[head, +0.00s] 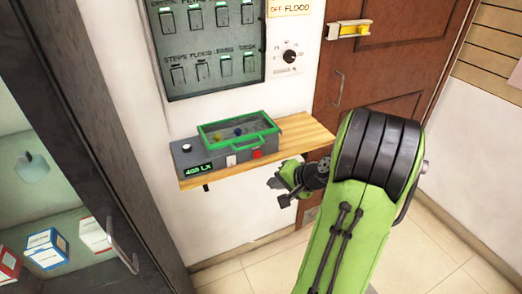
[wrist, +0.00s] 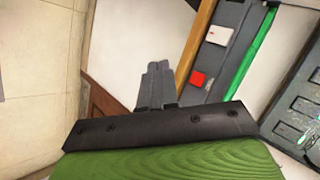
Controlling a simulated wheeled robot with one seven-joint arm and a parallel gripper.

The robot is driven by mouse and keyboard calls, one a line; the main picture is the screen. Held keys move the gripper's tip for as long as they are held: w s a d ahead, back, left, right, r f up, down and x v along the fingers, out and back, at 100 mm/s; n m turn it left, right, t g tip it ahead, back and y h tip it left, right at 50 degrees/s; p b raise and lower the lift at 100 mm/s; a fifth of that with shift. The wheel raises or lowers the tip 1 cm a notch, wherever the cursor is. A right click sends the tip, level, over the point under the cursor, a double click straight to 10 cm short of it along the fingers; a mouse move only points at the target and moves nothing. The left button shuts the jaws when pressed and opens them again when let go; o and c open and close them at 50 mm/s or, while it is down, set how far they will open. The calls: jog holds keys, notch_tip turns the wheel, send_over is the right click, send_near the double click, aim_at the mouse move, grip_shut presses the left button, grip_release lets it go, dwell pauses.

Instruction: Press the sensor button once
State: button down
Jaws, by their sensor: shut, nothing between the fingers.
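The grey sensor box (head: 222,161) sits on a wooden wall shelf (head: 300,137). Its front has a green display (head: 199,170) reading about "403 LX", a white switch (head: 231,160) and a red button (head: 257,154). I cannot tell which of these is the sensor button. In the wrist view, the red button (wrist: 198,79) and white switch (wrist: 220,35) lie to the right of my fingertips. My gripper (head: 273,184) is shut and empty, below and in front of the shelf, apart from the box. It also shows in the wrist view (wrist: 157,66).
A green-framed clear lid (head: 240,131) tops the box. A panel of several switches (head: 211,45) and a dial (head: 290,56) are on the wall above. A brown door (head: 385,70) stands at right, a glass-fronted cabinet (head: 110,200) at left. Floor below is clear.

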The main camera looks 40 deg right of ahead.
aim_at(257, 154)
jog(key=shift+d+f, duration=0.1)
jog(key=shift+d, duration=0.35)
jog(key=w+p, duration=0.1)
jog(key=w, duration=0.1)
jog(key=w+d, duration=0.1)
jog(key=w, duration=0.2)
jog(key=w+d+p, duration=0.1)
jog(key=w, duration=0.2)
jog(key=shift+w+d+p, duration=0.2)
jog(key=shift+p, duration=0.1)
jog(key=shift+w, duration=0.1)
dwell(1.6)
jog(key=shift+w+d, duration=0.1)
jog(key=shift+w, duration=0.2)
